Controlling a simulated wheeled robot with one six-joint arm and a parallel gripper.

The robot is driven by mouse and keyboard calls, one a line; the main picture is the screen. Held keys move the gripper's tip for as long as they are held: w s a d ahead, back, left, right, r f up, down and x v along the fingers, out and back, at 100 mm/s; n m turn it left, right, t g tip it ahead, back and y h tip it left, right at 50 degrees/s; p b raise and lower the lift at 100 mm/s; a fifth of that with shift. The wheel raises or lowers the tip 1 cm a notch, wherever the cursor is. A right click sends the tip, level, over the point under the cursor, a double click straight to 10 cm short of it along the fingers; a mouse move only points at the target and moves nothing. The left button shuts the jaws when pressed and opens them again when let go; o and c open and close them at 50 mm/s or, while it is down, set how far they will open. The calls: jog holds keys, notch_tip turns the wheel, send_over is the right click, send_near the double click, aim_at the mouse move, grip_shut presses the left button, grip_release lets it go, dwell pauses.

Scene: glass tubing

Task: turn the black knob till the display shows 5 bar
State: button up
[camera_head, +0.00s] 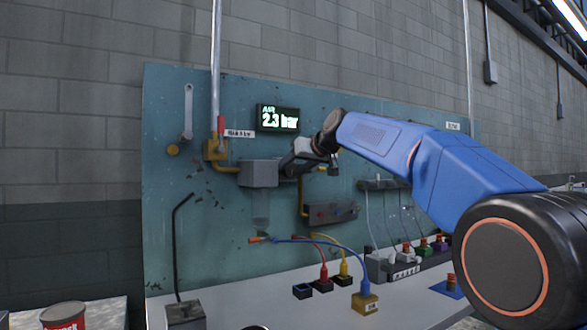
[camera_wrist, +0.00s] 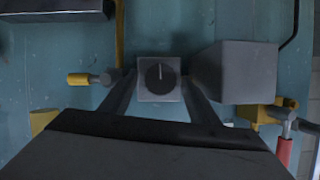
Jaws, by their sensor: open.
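The display (camera_head: 278,118) on the teal panel reads "AIR 2.3 bar". The black knob (camera_wrist: 160,77) shows in the wrist view on a pale square plate, with its light pointer line upright in that picture. My gripper (camera_wrist: 159,84) is open, with one finger on each side of the knob and plate. I cannot tell whether the fingers touch the knob. In the head view my gripper (camera_head: 298,158) is at the panel below the display, and the knob is hidden there.
A grey box (camera_wrist: 248,72) sits close beside the right finger in the wrist view; it is left of my gripper in the head view (camera_head: 259,174). A yellow-handled fitting (camera_wrist: 90,79) is near the left finger. Hoses and colored connectors (camera_head: 365,300) stand on the bench below.

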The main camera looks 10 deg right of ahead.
jog(key=c, duration=1)
jog(key=shift+c, duration=0.2)
jog(key=m+y, duration=0.2)
jog(key=shift+w+d+f+m, duration=0.1)
jog(key=shift+d+m, duration=0.15)
jog(key=shift+m, duration=0.05)
jog(key=m+y, duration=0.2)
jog(key=m, duration=0.1)
jog(key=shift+d+f, duration=0.15)
jog(key=m+y, duration=0.1)
jog(key=m, duration=0.2)
jog(key=shift+f+m+y, duration=0.15)
jog(key=shift+m+y, duration=0.15)
jog(key=shift+y, duration=0.1)
jog(key=shift+f+m+t+y, duration=0.15)
jog(key=shift+m+t+y, duration=0.3)
jog(key=shift+m, duration=0.85)
